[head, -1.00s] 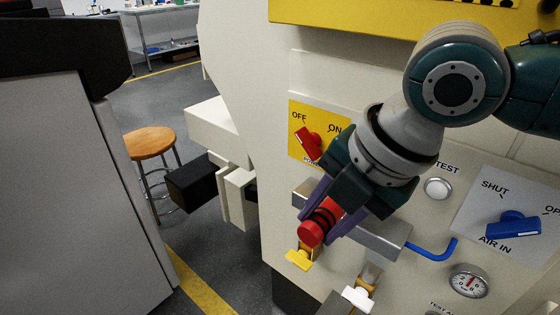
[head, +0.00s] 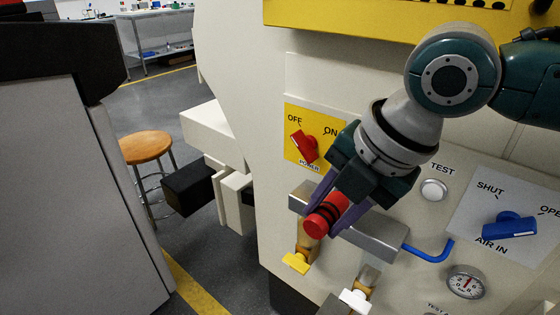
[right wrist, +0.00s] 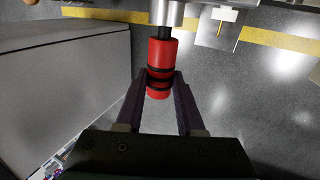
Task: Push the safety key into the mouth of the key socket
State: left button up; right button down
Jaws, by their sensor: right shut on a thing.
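The safety key (head: 323,217) is a red cylinder with black rings. My right gripper (head: 322,208) is shut on it in front of the machine's cream panel. In the right wrist view, the red key (right wrist: 160,62) lies between the fingertips of my right gripper (right wrist: 161,80). Its dark shaft points at a silver cylinder, apparently the key socket (right wrist: 167,12), and reaches its near end. I cannot tell whether the shaft is inside the mouth or only lined up with it. In the head view the key and fingers hide the socket. My left gripper is not in view.
A grey bar (head: 376,241) crosses the panel right behind the fingers. A yellow tap (head: 296,263) and a white tap (head: 355,300) stick out below. A red power switch (head: 304,147), a blue air switch (head: 509,226) and a gauge (head: 466,283) are nearby. A stool (head: 146,147) stands left.

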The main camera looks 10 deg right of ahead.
jog(key=shift+w+d, duration=0.4)
jog(key=shift+d, duration=0.1)
jog(key=shift+d, duration=0.1)
jog(key=shift+w+d, duration=0.1)
jog(key=c, duration=1)
grip_release()
jog(key=o, duration=0.3)
jog(key=shift+w+d, duration=0.1)
jog(key=shift+o, duration=1.3)
jog(key=shift+r, duration=0.1)
